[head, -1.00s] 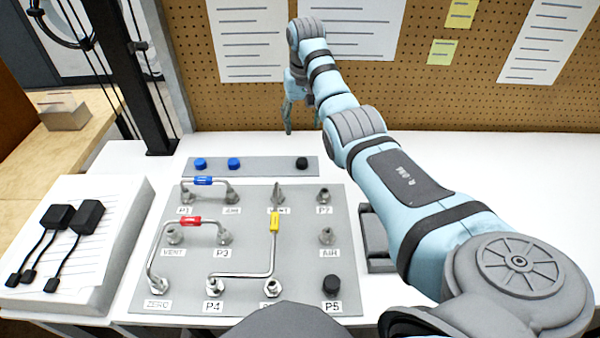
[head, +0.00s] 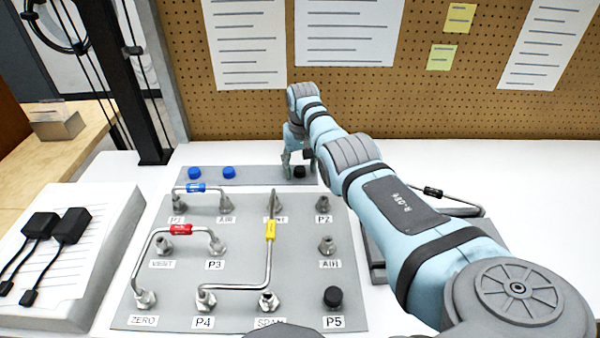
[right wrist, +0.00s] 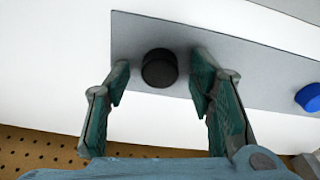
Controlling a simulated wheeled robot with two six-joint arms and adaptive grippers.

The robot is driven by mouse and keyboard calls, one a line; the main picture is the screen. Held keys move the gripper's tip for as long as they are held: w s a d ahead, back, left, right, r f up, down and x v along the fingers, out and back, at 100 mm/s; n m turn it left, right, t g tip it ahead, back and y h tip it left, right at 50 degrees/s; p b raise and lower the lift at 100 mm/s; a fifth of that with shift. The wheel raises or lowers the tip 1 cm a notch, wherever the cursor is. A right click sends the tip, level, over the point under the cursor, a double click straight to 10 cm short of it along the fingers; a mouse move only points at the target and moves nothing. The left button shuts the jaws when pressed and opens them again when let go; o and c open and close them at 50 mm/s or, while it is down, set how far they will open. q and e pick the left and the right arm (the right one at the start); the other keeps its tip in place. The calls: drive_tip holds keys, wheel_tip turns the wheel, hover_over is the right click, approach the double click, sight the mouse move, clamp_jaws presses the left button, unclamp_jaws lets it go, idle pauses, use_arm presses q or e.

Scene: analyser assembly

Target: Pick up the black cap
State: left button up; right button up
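A black cap (head: 299,171) stands on the right end of the grey strip (head: 265,177) behind the panel. In the right wrist view the same cap (right wrist: 159,68) sits between the two green-padded fingertips, with a visible gap on either side. My right gripper (head: 298,164) is open at the strip, its fingers pointing down by the cap; in the head view it partly hides the cap. My left gripper is in neither view.
Two blue caps (head: 194,173) stand on the strip's left part. The grey panel (head: 190,270) carries fittings and bent tubes with blue, red and yellow labels. A grey tray (head: 377,262) with a black-labelled tube lies at right, partly behind my arm. Black adapters (head: 70,225) lie at left.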

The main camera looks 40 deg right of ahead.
drive_tip(key=c, duration=0.5)
drive_tip(key=shift+c, duration=0.2)
drive_tip(key=shift+r, duration=0.1)
